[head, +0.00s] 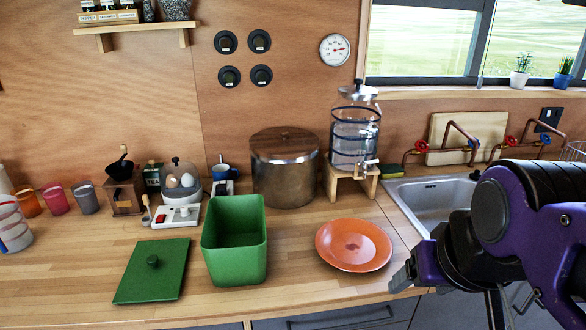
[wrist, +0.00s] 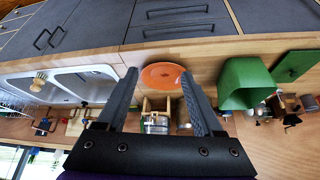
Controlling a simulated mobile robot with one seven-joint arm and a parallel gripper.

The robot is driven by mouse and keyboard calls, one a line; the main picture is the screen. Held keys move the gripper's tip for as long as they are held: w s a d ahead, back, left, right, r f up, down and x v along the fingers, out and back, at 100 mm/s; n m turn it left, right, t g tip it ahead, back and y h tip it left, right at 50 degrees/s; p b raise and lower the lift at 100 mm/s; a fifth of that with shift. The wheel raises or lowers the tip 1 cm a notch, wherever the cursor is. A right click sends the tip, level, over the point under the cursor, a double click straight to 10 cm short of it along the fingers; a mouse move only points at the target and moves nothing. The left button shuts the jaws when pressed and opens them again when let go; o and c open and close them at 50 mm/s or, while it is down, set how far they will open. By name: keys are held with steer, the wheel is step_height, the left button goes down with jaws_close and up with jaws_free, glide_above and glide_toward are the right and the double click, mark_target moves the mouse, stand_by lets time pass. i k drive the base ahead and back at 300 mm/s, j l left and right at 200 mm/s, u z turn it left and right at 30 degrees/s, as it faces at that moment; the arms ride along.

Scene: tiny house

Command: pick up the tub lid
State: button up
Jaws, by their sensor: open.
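The green tub lid (head: 152,271) lies flat on the wooden counter, with a round knob (head: 153,261) on top. It also shows at the right edge of the wrist view (wrist: 297,60). The open green tub (head: 235,262) stands just right of the lid, apart from it, and shows in the wrist view (wrist: 243,84). My gripper (head: 406,276) is at the right, by the counter's front edge, well away from the lid. In the wrist view my gripper (wrist: 160,82) is open, with nothing between its fingers.
An orange plate (head: 354,245) lies between the tub and my gripper. Behind stand a metal pot (head: 284,180), a drink dispenser (head: 354,135) and an egg cooker (head: 180,190). A sink (head: 432,200) is at the right.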

mark_target(155, 271)
steer(key=u, duration=1.5)
steer(key=z, duration=0.4)
steer(key=i+j+z, duration=0.15)
steer(key=j, duration=0.3)
steer(key=j+z, duration=0.15)
steer(key=j, duration=0.25)
steer(key=i+j+z, duration=0.15)
steer(key=j, duration=0.35)
